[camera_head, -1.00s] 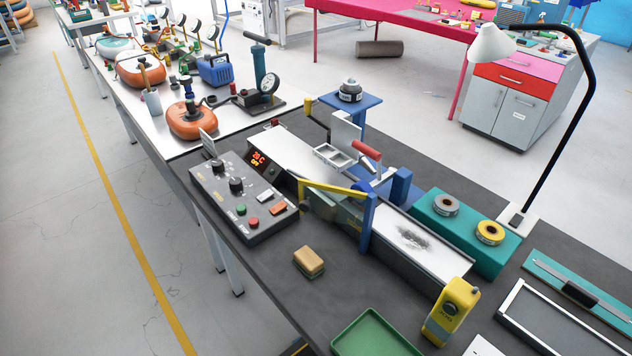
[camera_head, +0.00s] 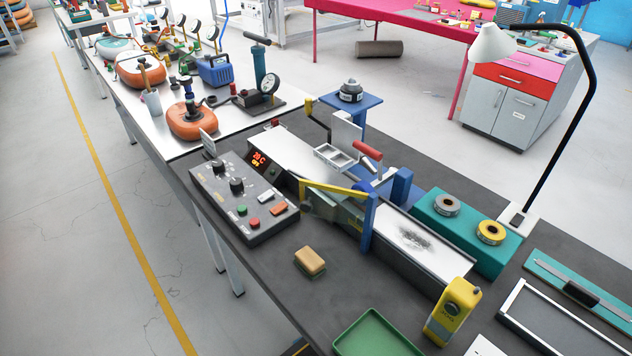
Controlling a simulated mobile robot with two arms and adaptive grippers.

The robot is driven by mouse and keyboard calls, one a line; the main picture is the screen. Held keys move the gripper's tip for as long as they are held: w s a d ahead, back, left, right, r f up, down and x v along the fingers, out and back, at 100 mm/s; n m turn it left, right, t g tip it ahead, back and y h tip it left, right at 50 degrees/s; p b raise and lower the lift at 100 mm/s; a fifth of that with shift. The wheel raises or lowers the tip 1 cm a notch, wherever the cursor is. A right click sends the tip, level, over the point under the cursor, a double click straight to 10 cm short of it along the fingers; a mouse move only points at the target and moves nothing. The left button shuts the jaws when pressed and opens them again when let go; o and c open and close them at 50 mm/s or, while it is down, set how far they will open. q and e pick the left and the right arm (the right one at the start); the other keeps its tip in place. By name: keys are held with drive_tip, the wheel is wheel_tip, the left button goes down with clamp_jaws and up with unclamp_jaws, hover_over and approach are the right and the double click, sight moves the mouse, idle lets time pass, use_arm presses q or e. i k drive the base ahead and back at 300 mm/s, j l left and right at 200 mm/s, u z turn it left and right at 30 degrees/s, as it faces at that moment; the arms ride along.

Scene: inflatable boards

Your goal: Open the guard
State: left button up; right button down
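A bench machine stands on the dark worktop, with a long pale bed (camera_head: 290,160), blue posts (camera_head: 370,222) and a red-handled lever (camera_head: 367,150). A yellow-edged frame (camera_head: 333,188), which looks like the guard, runs along the machine's near side to the blue post. A dull grey-green part (camera_head: 335,212) shows below its yellow bar. The frame looks lowered over the bed, but its hinge and any latch are too small to make out. Neither of my grippers is in view, and nothing touches the guard.
A sponge (camera_head: 310,262), green tray (camera_head: 375,335) and yellow handheld device (camera_head: 453,311) lie nearer. A teal block with tape rolls (camera_head: 465,235) and a lamp (camera_head: 585,90) stand right.

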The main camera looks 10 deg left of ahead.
sight(305, 205)
drive_tip(key=j+z, duration=0.15)
drive_tip(key=j, duration=1.45)
